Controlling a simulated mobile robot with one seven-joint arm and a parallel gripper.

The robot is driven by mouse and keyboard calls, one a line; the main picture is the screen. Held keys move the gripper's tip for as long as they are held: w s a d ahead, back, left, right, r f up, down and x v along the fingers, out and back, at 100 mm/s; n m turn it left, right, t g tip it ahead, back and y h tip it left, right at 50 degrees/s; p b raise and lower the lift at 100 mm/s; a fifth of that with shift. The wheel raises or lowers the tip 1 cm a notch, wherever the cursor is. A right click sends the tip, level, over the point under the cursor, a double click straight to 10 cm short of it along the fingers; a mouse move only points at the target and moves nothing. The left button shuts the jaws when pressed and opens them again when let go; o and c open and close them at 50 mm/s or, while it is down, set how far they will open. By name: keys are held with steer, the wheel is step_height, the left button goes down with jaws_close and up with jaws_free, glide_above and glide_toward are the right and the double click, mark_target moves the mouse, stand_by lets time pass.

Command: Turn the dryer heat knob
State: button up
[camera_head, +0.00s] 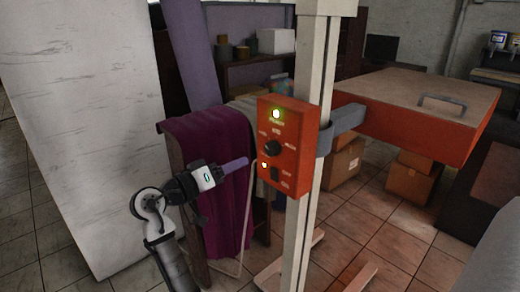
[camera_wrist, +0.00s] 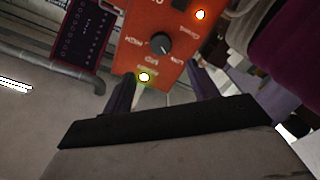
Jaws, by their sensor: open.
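The dryer's orange control box (camera_head: 289,146) is fixed to a pale upright post. Its black round heat knob (camera_head: 272,148) sits at mid-height, below a lit green-yellow lamp and above a smaller lamp and a black switch. In the wrist view the knob (camera_wrist: 161,43) shows a pale pointer mark and lies just beyond my fingertips, roughly between them. My gripper (camera_head: 246,162), with purple fingers, is in front of the box, slightly left of and below the knob. It is open and empty in the wrist view (camera_wrist: 160,70), apart from the knob.
A dark red cloth (camera_head: 210,140) hangs behind my gripper. The flat orange dryer head (camera_head: 425,110) extends right from the post (camera_head: 312,130). A white panel (camera_head: 70,120) stands left. Cardboard boxes (camera_head: 410,180) are on the floor behind.

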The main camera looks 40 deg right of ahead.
mark_target(269, 150)
steer(key=d, duration=0.4)
steer(key=d+p, duration=0.1)
steer(key=d, duration=0.3)
steer(key=w+d+p, duration=0.1)
steer(key=d, duration=0.2)
steer(key=shift+d, duration=0.4)
steer(key=c, duration=1)
